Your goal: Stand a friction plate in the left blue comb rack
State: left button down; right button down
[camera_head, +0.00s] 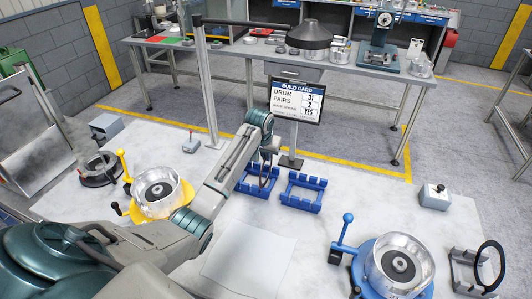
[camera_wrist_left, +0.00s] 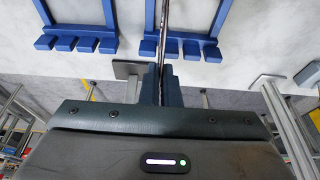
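The left blue comb rack (camera_head: 253,190) lies on the pale table beside the right blue comb rack (camera_head: 300,203). In the left wrist view the left rack (camera_wrist_left: 205,40) is on the right side and the right rack (camera_wrist_left: 72,30) on the left. My left gripper (camera_head: 268,160) is over the far part of the left rack. Its fingers (camera_wrist_left: 161,85) are shut on a thin plate (camera_wrist_left: 166,28), seen edge-on and upright over the left rack. Whether the plate touches the rack slots is unclear. My right gripper is not in view.
A build card (camera_head: 297,100) stands on a post behind the racks. A drum on a yellow base (camera_head: 158,206) is left, one on a blue base (camera_head: 374,268) right. A black ring (camera_head: 488,268) stands at a grey holder, far right. A blank white sheet (camera_head: 248,258) lies in front.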

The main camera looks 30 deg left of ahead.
pick_arm(q)
jog(key=shift+f, duration=0.15)
jog(key=c, duration=1.6)
grip_release()
jog(key=shift+r+p, duration=0.55)
jog(key=shift+r, duration=3.45)
